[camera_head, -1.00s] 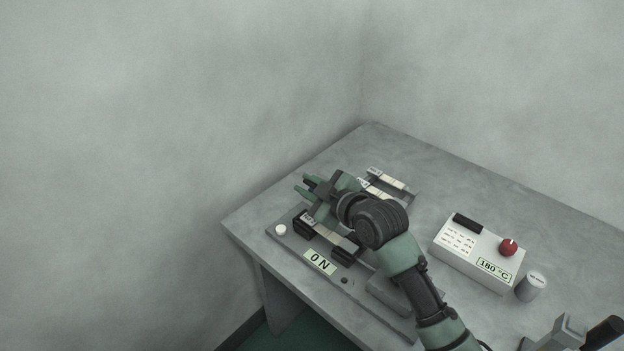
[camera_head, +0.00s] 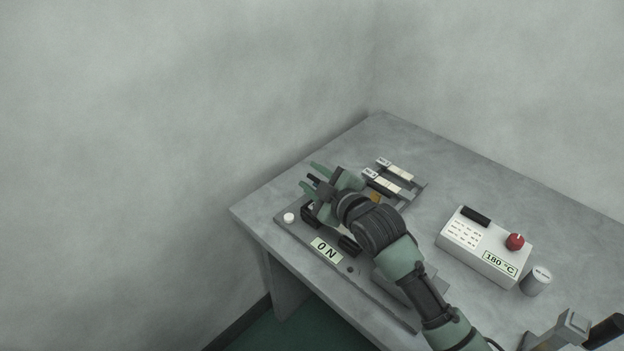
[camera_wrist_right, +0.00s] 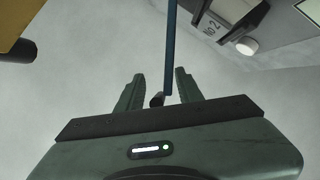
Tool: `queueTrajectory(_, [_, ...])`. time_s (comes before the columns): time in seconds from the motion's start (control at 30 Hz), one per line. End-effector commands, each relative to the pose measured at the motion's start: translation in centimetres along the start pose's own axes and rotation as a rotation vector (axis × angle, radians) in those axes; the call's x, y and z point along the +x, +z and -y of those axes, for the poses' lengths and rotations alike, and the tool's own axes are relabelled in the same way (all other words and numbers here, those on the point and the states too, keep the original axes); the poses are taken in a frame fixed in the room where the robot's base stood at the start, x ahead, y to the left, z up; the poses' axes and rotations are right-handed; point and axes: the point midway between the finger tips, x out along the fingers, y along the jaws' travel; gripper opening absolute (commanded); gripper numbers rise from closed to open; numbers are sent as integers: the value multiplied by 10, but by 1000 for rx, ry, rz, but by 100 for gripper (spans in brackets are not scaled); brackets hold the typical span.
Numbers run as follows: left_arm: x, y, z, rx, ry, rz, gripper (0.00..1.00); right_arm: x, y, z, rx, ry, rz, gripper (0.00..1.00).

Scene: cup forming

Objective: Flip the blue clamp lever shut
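In the head view my right gripper (camera_head: 310,177) reaches over the fixture plate (camera_head: 390,307) near the table's left corner. Its fingers point to the upper left. In the right wrist view the same gripper (camera_wrist_right: 160,76) is open, its two fingers spread apart. The blue lever (camera_wrist_right: 171,42) shows there as a thin dark-blue bar coming down from the top edge, its end in line with the gap between the fingers. I cannot tell whether a finger touches it. In the head view my gripper and arm hide the lever.
A white button (camera_head: 289,218) and an ON label (camera_head: 326,249) are on the plate. Light-coloured bars (camera_head: 395,174) lie behind my wrist. A controller box (camera_head: 484,246) with a red knob (camera_head: 515,241) and a small cylinder (camera_head: 536,281) stand to the right. The table's right side has free room.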

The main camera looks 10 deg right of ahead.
Motion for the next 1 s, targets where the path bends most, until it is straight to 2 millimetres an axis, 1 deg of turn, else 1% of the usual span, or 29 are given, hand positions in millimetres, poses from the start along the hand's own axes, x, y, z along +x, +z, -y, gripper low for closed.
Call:
queueTrajectory(0.27, [0,0,0,0,0,0,36,0,0,3,4,-7,0,42])
queueTrajectory(0.37, [0,0,0,0,0,0,36,-3,0,4,4,-8,0,42])
queueTrajectory(0.47, [1,0,0,0,0,0,36,-15,1,3,3,-6,-1,42])
queueTrajectory(0.7, [3,0,0,0,0,0,36,-56,1,3,2,-7,0,42])
queueTrajectory(0.8, [4,0,0,0,0,0,36,-69,2,3,2,-6,1,42])
queueTrajectory(0.9, [4,0,0,0,0,0,36,-76,1,2,3,-5,1,42])
queueTrajectory(1.0, [4,0,0,0,0,0,36,-78,1,2,3,-5,1,42])
